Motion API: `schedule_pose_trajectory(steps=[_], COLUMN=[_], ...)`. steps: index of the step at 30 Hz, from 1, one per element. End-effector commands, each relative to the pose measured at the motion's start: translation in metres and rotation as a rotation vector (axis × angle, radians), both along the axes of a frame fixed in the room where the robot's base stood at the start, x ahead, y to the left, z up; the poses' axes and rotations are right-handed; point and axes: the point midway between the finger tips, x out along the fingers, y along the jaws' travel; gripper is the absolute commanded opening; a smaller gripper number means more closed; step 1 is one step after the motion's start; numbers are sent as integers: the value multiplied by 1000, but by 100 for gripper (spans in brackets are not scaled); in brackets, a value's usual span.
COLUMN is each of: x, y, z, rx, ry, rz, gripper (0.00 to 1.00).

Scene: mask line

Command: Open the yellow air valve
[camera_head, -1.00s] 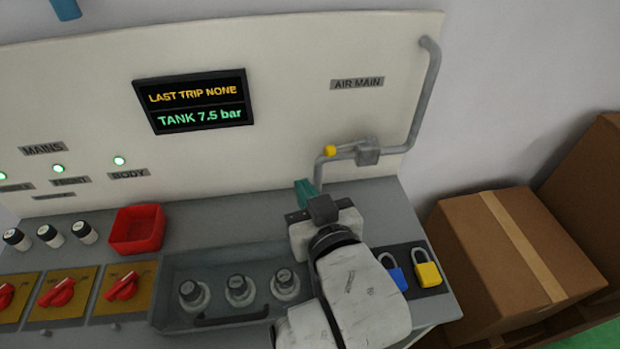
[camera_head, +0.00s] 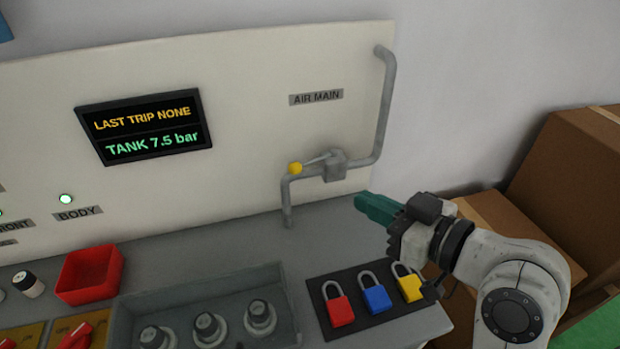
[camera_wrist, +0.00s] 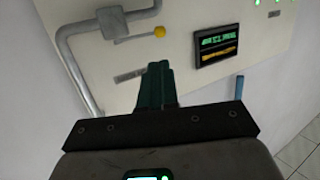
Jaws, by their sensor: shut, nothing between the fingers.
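The air valve is a grey body (camera_head: 336,163) on a grey pipe under the AIR MAIN label (camera_head: 316,97). Its lever runs left from the body, roughly along the pipe, to a yellow knob (camera_head: 295,168). The knob also shows in the wrist view (camera_wrist: 159,31), near the top. My gripper (camera_head: 358,203) has green fingers that are shut and empty. In the head view it is right of and below the valve, pointing left, apart from the lever. In the wrist view the fingers (camera_wrist: 155,68) point toward the panel.
Red, blue and yellow padlocks (camera_head: 377,297) lie on a dark mat below my gripper. A grey tray (camera_head: 130,310) with several gauge-like knobs and a red bin (camera_head: 90,275) stand left. Cardboard boxes (camera_head: 570,180) stand right. The screen (camera_head: 145,127) reads TANK 7.5 bar.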

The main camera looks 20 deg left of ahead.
Motion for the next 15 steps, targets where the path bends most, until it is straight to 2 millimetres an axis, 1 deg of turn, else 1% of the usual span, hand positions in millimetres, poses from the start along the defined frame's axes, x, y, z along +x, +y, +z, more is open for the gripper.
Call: schedule_pose_trajectory(steps=[5, 15], x=[10, 42], y=[21, 77], z=[-3, -16], rx=[-1, -1], ry=[3, 5], rz=[5, 3], gripper=[0, 0])
